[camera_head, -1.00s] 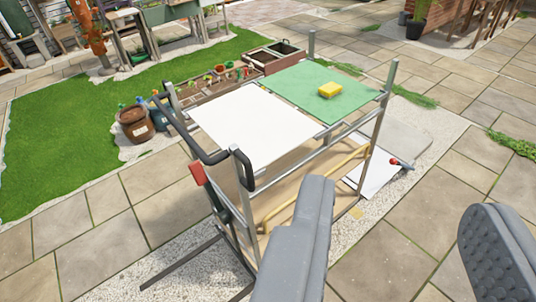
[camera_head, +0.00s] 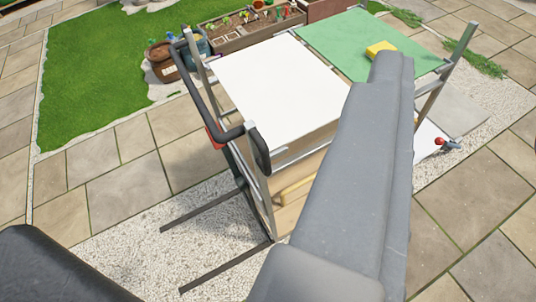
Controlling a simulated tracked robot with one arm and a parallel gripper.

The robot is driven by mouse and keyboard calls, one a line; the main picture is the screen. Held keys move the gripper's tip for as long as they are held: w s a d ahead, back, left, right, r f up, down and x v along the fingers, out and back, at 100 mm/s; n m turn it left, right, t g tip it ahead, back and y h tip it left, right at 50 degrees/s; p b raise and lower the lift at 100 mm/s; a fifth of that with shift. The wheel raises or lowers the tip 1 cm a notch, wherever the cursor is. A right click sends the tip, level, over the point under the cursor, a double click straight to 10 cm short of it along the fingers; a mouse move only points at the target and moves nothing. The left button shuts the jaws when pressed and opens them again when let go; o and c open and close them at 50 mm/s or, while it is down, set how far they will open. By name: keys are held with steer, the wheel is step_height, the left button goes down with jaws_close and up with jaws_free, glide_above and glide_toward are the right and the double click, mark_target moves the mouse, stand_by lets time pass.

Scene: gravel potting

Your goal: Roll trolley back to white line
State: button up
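The trolley (camera_head: 262,190) is a metal frame with a white top panel (camera_head: 280,85) and a green panel (camera_head: 365,45) beyond it. Its black push handle (camera_head: 200,105) with a red part is at the near left end. Two dark bars reach left from its base over pale gravel. One long grey finger of my gripper (camera_head: 388,75) crosses in front of the trolley's right side and hides part of it. The other finger is not clearly seen, so the opening cannot be judged. I see no contact with the handle. I cannot make out a clear white line.
A yellow sponge (camera_head: 380,48) lies on the green panel. Brown and blue pots (camera_head: 163,65) and a planter box (camera_head: 250,30) stand behind, beside grass. A red-tipped tool (camera_head: 440,142) lies at the right. Paving at left (camera_head: 125,185) is clear.

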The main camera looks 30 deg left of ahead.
steer(key=w+a+f+b, duration=0.2)
steer(key=w+f+b, duration=0.1)
steer(key=f, duration=0.4)
steer(key=w+a+f+b, duration=0.2)
steer(key=w+a+f, duration=0.1)
steer(key=f, duration=0.4)
steer(key=n+t+y+b, duration=0.2)
steer(key=n+y+b, duration=0.2)
steer(key=y+b, duration=0.2)
glide_toward(265, 165)
steer(key=x, duration=0.9)
steer(key=shift+x, duration=1.05)
steer(key=shift+r, duration=0.15)
